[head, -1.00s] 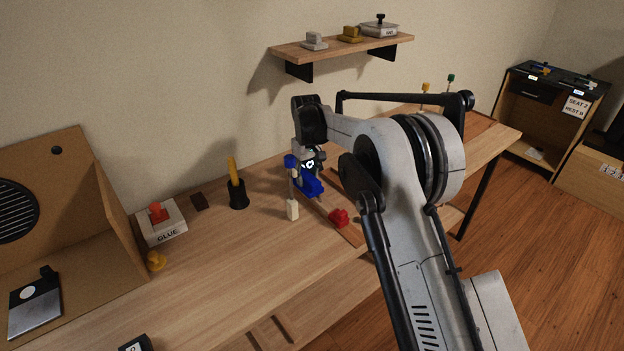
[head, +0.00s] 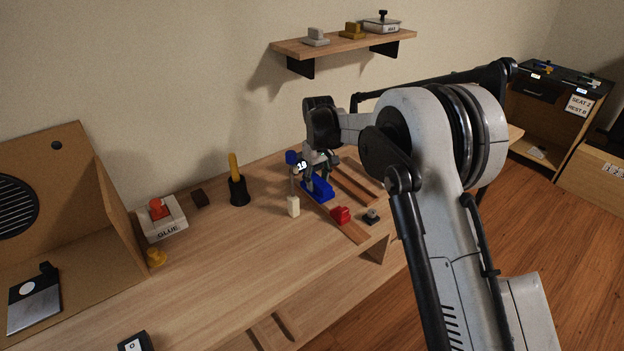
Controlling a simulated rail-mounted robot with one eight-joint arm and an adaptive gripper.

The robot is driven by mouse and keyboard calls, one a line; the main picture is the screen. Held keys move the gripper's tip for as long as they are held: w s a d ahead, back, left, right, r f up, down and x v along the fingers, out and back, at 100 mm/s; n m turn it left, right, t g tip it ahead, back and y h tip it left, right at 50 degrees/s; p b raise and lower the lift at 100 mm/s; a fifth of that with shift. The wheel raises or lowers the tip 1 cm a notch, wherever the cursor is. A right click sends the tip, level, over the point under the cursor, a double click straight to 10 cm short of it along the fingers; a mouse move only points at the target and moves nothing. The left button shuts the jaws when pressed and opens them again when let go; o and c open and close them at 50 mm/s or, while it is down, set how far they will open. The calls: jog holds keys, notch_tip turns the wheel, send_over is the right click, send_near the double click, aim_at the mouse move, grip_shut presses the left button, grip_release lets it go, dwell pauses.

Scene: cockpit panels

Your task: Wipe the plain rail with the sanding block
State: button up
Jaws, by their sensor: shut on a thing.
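My gripper (head: 318,180) points down over the far middle of the bench and is shut on a blue block (head: 319,190), apparently the sanding block. The block is low, at or just over the bench top; I cannot tell whether it touches wood. A brown rail (head: 352,232) runs forward from near the blue block, with a red piece (head: 341,214) on or beside it. Another brown rail (head: 357,184) lies to the right and looks bare. My arm hides part of the bench to the right, and the fingertips are hard to make out.
A blue-topped post with a pale foot (head: 293,206) stands just left of my gripper. A dark block with a grey knob (head: 371,216) sits right of the red piece. A black holder (head: 239,191) and glue box (head: 163,220) are further left.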

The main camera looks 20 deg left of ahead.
aim_at(327, 187)
jog(key=shift+s+d+b, duration=0.25)
jog(key=shift+s+d, duration=0.35)
jog(key=shift+d, duration=0.2)
jog(key=shift+s+d+b, duration=0.2)
jog(key=shift+s+d, duration=0.35)
jog(key=shift+d, duration=0.25)
jog(key=shift+s+d+r, duration=0.15)
jog(key=shift+d, duration=0.05)
jog(key=shift+r+p, duration=1.45)
jog(key=shift+r, duration=2.45)
jog(key=shift+a, duration=0.1)
